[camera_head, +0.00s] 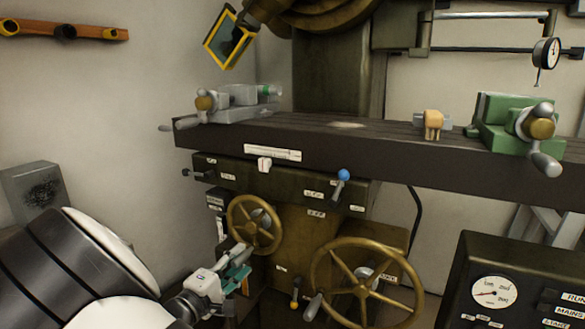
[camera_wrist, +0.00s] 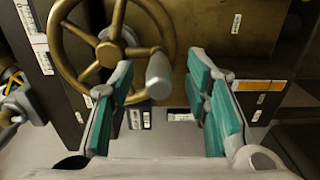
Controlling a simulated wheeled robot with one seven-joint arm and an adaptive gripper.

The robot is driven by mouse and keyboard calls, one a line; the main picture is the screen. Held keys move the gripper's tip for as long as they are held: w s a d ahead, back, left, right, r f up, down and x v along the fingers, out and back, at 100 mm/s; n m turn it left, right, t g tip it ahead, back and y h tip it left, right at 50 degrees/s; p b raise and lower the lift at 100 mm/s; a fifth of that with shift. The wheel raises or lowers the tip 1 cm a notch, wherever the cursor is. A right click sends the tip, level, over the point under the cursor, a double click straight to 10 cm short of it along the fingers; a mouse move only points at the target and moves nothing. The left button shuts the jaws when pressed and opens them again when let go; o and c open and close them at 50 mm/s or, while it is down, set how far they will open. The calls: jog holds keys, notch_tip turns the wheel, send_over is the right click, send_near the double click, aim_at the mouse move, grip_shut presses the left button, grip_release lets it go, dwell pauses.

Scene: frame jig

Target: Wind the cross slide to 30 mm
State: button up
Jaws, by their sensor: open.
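Two brass spoked handwheels sit on the machine's front: a smaller one (camera_head: 233,207) at left and a larger one (camera_head: 322,262) at lower right. I cannot read which drives the cross slide. My gripper (camera_head: 243,262), with teal pads, is just below the smaller wheel. In the wrist view my gripper (camera_wrist: 160,66) is open and empty. A brass wheel (camera_wrist: 66,62) with a grey crank handle (camera_wrist: 159,78) lies ahead; the handle appears between the fingers, touching neither. A white scale (camera_head: 280,154) with a pointer (camera_head: 264,165) is on the table front; its reading is too small.
A blue-knobbed lever (camera_head: 343,176) stands above the larger wheel, and a yellow-knobbed lever (camera_head: 295,294) below. The long dark table (camera_head: 330,150) carries a green vise (camera_head: 500,118) at right. A control box (camera_head: 480,255) with a round gauge (camera_head: 494,292) stands at lower right.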

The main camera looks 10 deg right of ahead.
jog(key=shift+w+d, duration=0.2)
jog(key=shift+w, duration=0.05)
jog(key=shift+c, duration=0.5)
grip_shut()
